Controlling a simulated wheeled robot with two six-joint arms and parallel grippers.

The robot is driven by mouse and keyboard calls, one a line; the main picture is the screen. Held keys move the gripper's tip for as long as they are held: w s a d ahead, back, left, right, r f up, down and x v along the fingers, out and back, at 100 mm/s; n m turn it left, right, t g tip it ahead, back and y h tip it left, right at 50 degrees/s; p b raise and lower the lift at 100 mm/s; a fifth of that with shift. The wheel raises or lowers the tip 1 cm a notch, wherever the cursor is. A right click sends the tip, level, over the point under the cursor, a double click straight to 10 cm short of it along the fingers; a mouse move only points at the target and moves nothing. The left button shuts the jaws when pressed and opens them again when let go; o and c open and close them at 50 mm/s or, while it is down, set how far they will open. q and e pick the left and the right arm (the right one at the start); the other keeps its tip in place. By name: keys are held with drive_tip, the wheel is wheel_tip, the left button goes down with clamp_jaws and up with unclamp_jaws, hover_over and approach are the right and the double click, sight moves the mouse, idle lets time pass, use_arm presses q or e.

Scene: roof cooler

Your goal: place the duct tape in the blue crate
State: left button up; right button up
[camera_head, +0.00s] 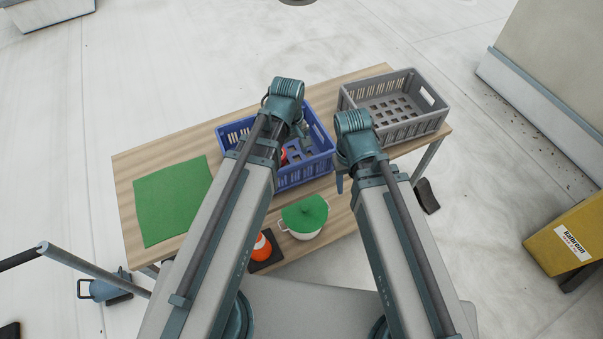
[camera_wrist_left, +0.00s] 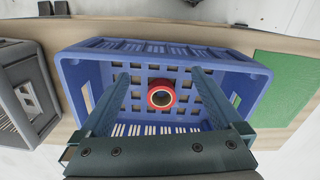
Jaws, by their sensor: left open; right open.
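The duct tape, a red roll with a pale core (camera_wrist_left: 161,83), is inside the blue crate (camera_wrist_left: 255,82), over its slotted floor in the left wrist view. In the head view a red bit of the tape (camera_head: 284,158) shows in the blue crate (camera_head: 305,175), partly behind my left arm. My left gripper (camera_wrist_left: 159,76) is open above the crate, its fingers apart on either side of the tape in the picture and not closed on it. My right gripper (camera_head: 339,183) is open and mostly hidden behind its own arm, by the crate's right side.
A grey crate (camera_head: 433,118) stands empty at the table's right end. A green mat (camera_head: 172,200) lies on the left of the wooden table (camera_head: 135,165). A pot with a green cover (camera_head: 305,214) and an orange-and-white cone (camera_head: 262,247) are lower, near my arms.

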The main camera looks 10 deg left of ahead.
use_arm(q)
drive_tip(key=s+d+m+y, duration=0.1)
drive_tip(key=s+d+m, duration=0.3)
drive_tip(key=s+m, duration=0.3)
drive_tip(key=shift+s+d+m, duration=0.3)
drive_tip(key=shift+d+m, duration=0.05)
drive_tip(key=shift+m, duration=2.35)
